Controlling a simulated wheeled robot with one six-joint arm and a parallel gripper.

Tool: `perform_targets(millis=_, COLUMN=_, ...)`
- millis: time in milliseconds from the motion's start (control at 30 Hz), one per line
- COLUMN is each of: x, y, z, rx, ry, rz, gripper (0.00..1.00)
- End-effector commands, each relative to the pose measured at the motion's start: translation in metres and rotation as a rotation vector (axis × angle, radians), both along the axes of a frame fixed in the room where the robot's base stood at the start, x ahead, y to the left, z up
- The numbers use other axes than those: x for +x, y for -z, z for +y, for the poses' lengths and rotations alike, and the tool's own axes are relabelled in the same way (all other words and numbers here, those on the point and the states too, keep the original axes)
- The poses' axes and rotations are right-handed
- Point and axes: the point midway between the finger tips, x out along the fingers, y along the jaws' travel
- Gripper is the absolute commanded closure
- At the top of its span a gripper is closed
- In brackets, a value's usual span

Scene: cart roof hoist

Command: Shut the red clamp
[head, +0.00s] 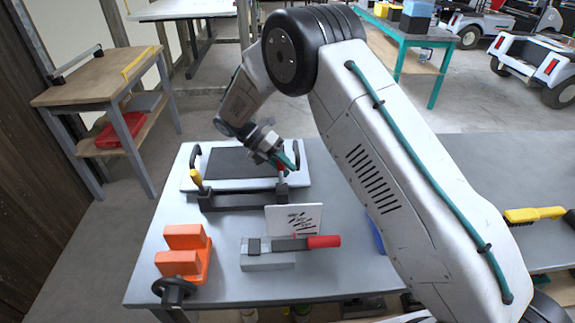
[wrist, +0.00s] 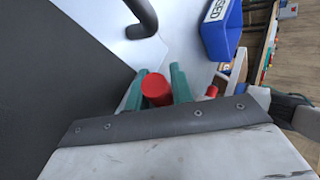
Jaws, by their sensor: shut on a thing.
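The red clamp (head: 281,171) stands at the right end of a black bar at the front of a white panel (head: 205,159) with a dark middle. My gripper (head: 284,164) is at its handle, with the teal fingers on either side. In the wrist view the round red handle end (wrist: 157,90) sits between the teal fingertips (wrist: 158,88), and they are shut on it. The handle looks roughly upright in the head view. The clamp's lower part is hidden in the wrist view and small in the head view.
A yellow-handled clamp (head: 197,180) stands at the bar's left end. In front are a white card (head: 293,219), a grey block with a red-handled lever (head: 323,241) and an orange holder (head: 185,262). A blue bin (wrist: 220,36) lies to the right.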

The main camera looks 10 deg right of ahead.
Motion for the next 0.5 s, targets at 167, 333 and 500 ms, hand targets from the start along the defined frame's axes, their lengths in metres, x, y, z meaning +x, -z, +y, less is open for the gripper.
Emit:
perform_targets(millis=167, x=0.0020, y=-0.0016, z=0.0002, rx=0.002, ry=-0.002, rz=-0.007, gripper=1.00)
perform_targets(millis=333, x=0.0016, y=-0.0014, z=0.0000, rx=0.001, ry=-0.001, rz=-0.006, gripper=0.55)
perform_targets(millis=500, x=0.0010, y=-0.0008, z=-0.0004, rx=0.001, ry=0.000, rz=-0.005, gripper=0.55)
